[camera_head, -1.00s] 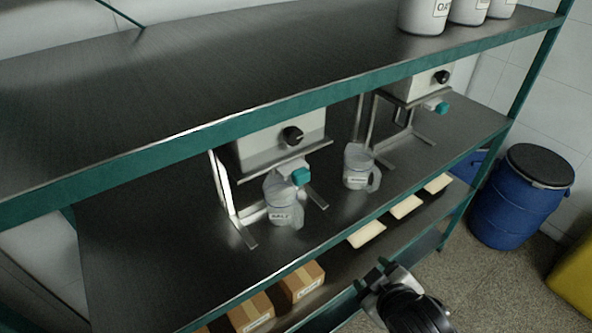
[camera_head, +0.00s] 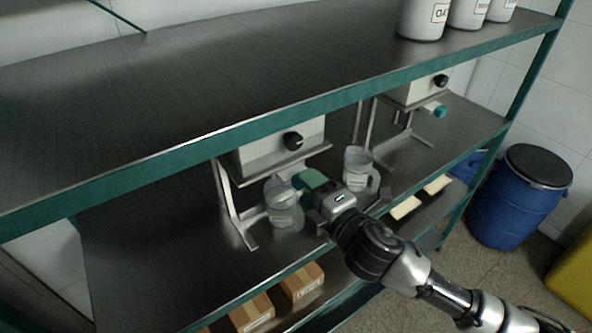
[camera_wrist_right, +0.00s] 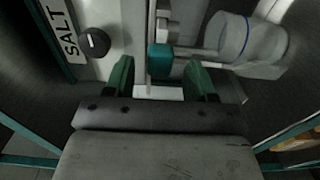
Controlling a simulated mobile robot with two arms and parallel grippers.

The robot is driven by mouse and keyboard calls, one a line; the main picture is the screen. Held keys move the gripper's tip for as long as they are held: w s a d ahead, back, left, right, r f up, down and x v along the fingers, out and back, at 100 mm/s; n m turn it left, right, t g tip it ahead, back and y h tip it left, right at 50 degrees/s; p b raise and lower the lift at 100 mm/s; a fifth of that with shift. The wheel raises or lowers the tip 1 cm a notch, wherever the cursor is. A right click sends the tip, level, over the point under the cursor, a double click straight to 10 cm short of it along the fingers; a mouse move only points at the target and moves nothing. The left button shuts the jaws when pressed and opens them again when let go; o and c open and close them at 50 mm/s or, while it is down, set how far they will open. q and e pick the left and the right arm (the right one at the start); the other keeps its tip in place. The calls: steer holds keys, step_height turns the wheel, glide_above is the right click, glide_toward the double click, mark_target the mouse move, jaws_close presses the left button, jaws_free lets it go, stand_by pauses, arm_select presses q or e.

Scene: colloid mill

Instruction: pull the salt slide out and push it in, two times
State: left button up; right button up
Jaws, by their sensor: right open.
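The salt slide shows in the right wrist view as a teal handle (camera_wrist_right: 160,60) on a pale bar, below the hopper box whose label (camera_wrist_right: 61,30) reads SALT. My right gripper (camera_wrist_right: 162,80) is open, with one green finger on each side of the handle; the handle lies between the fingertips and I see gaps beside it. In the head view my right gripper (camera_head: 312,187) is at the front of the salt dispenser (camera_head: 280,147) and mostly hides the handle. A clear jug (camera_head: 283,212) stands below the slide, close to the gripper. My left gripper is not in view.
A second dispenser (camera_head: 420,88) with its own teal handle stands to the right, and another jug (camera_head: 359,168) stands between. The upper shelf edge (camera_head: 200,142) runs in front above. Cardboard boxes (camera_head: 302,283) lie on the lower shelf. A blue drum (camera_head: 520,200) stands on the floor.

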steer(key=shift+p+x, duration=0.45)
steer(key=shift+x, duration=2)
